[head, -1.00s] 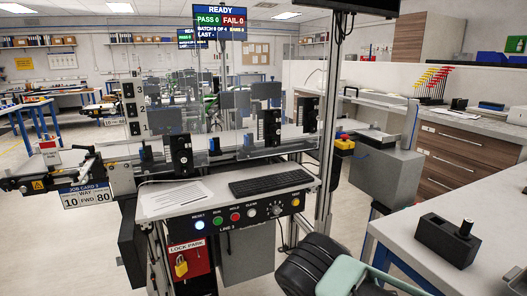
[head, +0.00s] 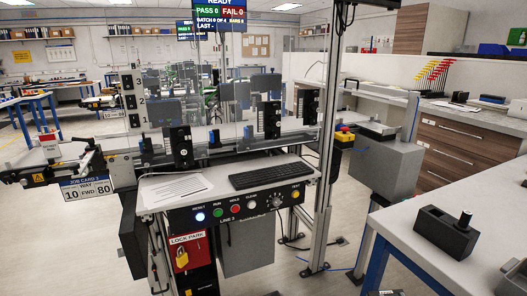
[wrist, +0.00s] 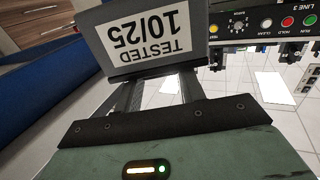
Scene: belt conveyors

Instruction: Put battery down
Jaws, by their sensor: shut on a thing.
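In the wrist view my gripper (wrist: 158,88) is shut on a dark grey block with a white label reading "TESTED 10/25", upside down in the picture. I take this block as the battery (wrist: 200,64). Its far side runs out of the top of the view. The two dark fingers meet its near edge, and the contact itself is partly hidden. In the head view neither the gripper nor the held block shows.
A light worktop (head: 420,240) at the right carries a black block (head: 447,232) with an upright cylinder. The control console (head: 215,213) with keyboard (head: 270,175) stands ahead. A grey cabinet (head: 386,165) stands behind.

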